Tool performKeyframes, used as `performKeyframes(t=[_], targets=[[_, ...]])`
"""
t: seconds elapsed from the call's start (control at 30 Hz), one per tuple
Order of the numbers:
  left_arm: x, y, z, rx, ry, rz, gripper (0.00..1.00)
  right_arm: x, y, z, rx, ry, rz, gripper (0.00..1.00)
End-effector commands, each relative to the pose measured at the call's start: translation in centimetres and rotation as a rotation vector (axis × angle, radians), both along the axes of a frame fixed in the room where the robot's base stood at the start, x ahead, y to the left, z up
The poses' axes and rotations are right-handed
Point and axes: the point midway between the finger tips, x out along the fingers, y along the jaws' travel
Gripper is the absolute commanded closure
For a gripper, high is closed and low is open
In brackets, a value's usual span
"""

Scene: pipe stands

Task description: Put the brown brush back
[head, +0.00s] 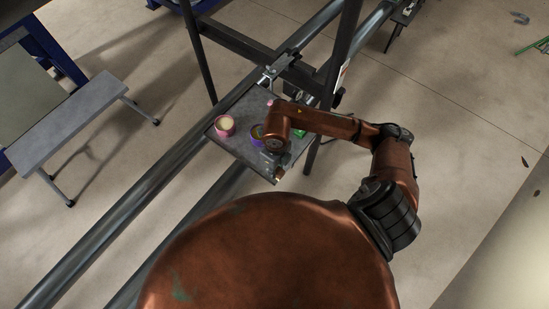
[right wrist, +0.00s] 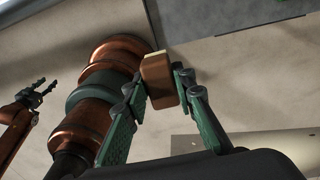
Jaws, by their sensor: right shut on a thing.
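The brown brush (right wrist: 160,82) is a small brown block with a pale strip along its top edge. My right gripper (right wrist: 160,86) is shut on it, with one green finger on each side. In the head view my right gripper (head: 275,168) is over the near right part of the grey tray (head: 229,153), mostly hidden by its own arm. A small brown bit of the brush (head: 280,173) shows at the tray's near corner. My left gripper (right wrist: 42,92) shows at the left of the right wrist view, fingers apart and empty; it is out of the head view.
On the tray stand a pink-rimmed round container (head: 225,126), a purple round thing (head: 256,134) and a green item (head: 300,133), partly hidden. Long metal pipes (head: 130,217) run under the tray. A grey step bench (head: 75,130) stands left. Open floor lies right.

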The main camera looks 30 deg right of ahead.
Motion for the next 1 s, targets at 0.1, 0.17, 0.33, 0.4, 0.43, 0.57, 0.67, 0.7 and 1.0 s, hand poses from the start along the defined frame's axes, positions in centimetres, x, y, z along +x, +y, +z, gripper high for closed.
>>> performKeyframes(t=[0.1, 0.17, 0.33, 0.4, 0.43, 0.57, 0.67, 0.7, 1.0], targets=[[0.6, 0.0, 1.2, 0.0, -0.007, -0.001, 0.6, 2.5, -1.4, -1.0, -0.001, 0.003, -0.005, 0.95], [0.9, 0.0, 1.6, 0.0, -0.011, -0.002, 0.6, 3.8, -2.0, -1.6, 0.0, 0.002, -0.006, 0.95], [1.3, -0.1, 2.4, -0.001, -0.018, -0.002, 0.6, 6.3, -3.3, -4.7, 0.001, 0.003, -0.002, 0.95], [1.3, -0.1, 2.7, -0.001, -0.018, -0.002, 0.6, 7.1, -3.7, -5.8, 0.001, 0.001, -0.001, 0.95], [1.3, -0.1, 2.7, -0.001, -0.018, -0.002, 0.6, 7.4, -3.9, -6.2, 0.001, 0.001, -0.001, 0.95], [1.3, -0.1, 2.9, -0.001, -0.017, -0.002, 0.6, 8.2, -4.3, -7.3, 0.0, -0.001, 0.002, 0.95], [1.3, -0.1, 3.0, -0.001, -0.016, -0.002, 0.6, 8.5, -4.5, -7.8, -0.001, 0.0, 0.001, 0.95], [1.2, -0.1, 3.1, -0.001, -0.016, -0.002, 0.6, 8.8, -4.6, -8.2, 0.0, 0.001, 0.001, 0.95], [1.1, -0.1, 3.5, -0.001, -0.014, -0.002, 0.6, 8.9, -4.7, -11.2, 0.0, -0.002, 0.002, 0.95]])
